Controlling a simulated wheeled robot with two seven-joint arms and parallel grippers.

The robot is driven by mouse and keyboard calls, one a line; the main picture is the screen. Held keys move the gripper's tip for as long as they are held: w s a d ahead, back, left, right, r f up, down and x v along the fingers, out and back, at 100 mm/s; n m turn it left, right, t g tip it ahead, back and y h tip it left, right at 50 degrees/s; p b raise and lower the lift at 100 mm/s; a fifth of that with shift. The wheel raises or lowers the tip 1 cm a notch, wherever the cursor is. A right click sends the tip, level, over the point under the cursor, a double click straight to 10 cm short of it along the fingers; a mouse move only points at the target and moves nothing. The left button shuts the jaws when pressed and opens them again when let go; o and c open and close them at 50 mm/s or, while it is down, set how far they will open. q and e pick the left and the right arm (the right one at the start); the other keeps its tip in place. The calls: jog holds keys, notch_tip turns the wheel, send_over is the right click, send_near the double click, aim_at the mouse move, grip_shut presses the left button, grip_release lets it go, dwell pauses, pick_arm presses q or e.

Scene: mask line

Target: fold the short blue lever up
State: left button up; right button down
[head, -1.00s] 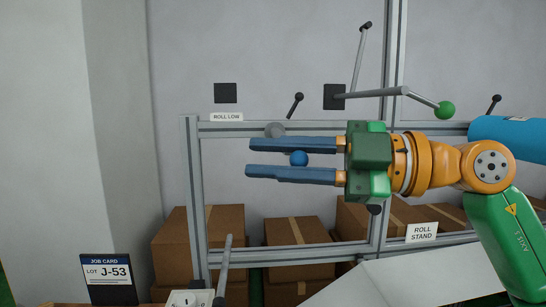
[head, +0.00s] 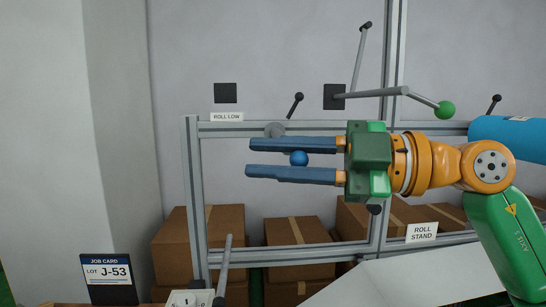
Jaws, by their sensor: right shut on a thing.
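Most of the lever's arm is hidden behind the fingers. My left gripper is not in view.
A long grey lever with a green knob (head: 445,110) reaches out above my right gripper. A small black-knobbed lever (head: 295,103) stands above the crossbar. The metal frame (head: 196,190) surrounds the area. Cardboard boxes (head: 294,232) stand behind. A blue roll (head: 508,138) lies at right.

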jog(key=shift+w+r+m+g+h+p, duration=0.25)
jog(key=shift+r+m+p, duration=0.3)
jog(key=shift+m+p, duration=0.9)
jog(key=shift+w+r+m+g+h+p, duration=0.15)
jog(key=shift+r+m+p, duration=0.5)
jog(key=shift+p, duration=1.65)
jog(key=shift+w+r+m+g+h+p, duration=0.25)
jog(key=shift+r+m+p, duration=0.2)
jog(key=shift+m+p, duration=1.05)
jog(key=shift+s+n+p, duration=0.1)
jog(key=shift+n+p, duration=0.25)
jog(key=shift+n, duration=0.05)
jog(key=c, duration=0.7)
grip_release()
jog(key=shift+a+f, duration=0.1)
